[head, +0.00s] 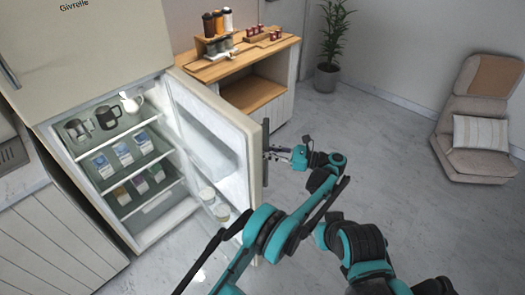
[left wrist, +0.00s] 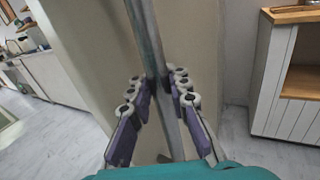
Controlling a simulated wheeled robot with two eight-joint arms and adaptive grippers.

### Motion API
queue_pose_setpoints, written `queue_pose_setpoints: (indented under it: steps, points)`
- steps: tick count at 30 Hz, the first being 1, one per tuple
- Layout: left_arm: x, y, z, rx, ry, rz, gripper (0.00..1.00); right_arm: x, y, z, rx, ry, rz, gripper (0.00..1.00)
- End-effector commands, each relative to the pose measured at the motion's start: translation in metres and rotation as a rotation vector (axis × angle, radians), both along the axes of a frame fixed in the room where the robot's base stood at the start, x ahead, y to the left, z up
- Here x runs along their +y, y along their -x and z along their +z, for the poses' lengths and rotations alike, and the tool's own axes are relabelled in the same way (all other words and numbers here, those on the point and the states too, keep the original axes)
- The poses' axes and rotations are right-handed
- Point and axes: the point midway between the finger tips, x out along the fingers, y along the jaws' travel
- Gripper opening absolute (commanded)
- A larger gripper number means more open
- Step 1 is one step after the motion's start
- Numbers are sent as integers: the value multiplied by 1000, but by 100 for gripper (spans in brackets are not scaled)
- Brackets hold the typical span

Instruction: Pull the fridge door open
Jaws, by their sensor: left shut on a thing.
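The fridge door (head: 213,130) stands wide open, its inner side with shelves facing left. The door handle (head: 265,140) is a vertical grey bar on the door's outer side. My left gripper (head: 272,153) is shut on this handle. In the left wrist view the handle (left wrist: 150,40) runs between the two fingers of the left gripper (left wrist: 161,88), beside the pale door face (left wrist: 195,50). The fridge's inside shelves (head: 125,132) are in plain sight in the head view. My right gripper is not in view.
Pitchers (head: 107,117) and several cartons stand on the fridge shelves, and jars (head: 207,196) sit in the door. A wooden cart (head: 255,92) with bottles stands behind the door. A plant (head: 330,45) and a chair (head: 475,120) are farther off. The floor right of the door is clear.

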Motion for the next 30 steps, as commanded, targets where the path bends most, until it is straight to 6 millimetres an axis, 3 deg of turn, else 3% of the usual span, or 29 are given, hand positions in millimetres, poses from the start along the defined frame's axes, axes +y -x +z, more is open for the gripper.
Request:
queue_pose_setpoints:
  steps: [16, 17, 19, 30]
  points:
    - [-3, 1, 1, 0, -1, 4, 0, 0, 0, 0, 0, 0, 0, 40]
    - [-3, 1, 1, 0, -1, 4, 24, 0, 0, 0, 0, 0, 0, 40]
    - [-3, 1, 1, 0, -1, 5, 39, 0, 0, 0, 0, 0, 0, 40]
    - [-2, 0, 7, 0, -1, 6, 39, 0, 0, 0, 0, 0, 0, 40]
